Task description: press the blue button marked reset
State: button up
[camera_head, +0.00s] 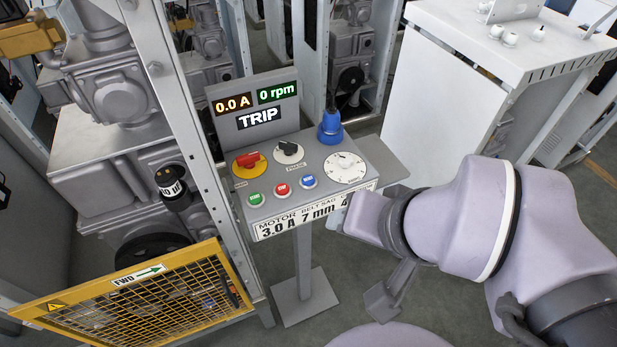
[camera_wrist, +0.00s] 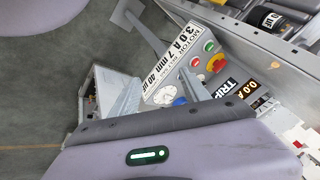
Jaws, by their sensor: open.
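The blue button (camera_head: 308,182) sits on the sloped top of a grey control panel (camera_head: 263,212), at the right end of a row with a green button (camera_head: 256,199) and a red button (camera_head: 282,190). Its lettering is too small to read. My gripper (camera_head: 362,262) is open and empty at the panel's front right, apart from the blue button. In the wrist view, my gripper's (camera_wrist: 160,78) two grey fingers point towards the panel. A white dial (camera_wrist: 165,95) shows between them, with the red button (camera_wrist: 195,61) beyond. I cannot pick out the blue button there; a finger probably hides it.
A yellow mesh guard (camera_head: 150,303) stands left, a white cabinet (camera_head: 440,95) right.

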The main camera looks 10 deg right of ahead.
grip_shut()
dwell(1.8)
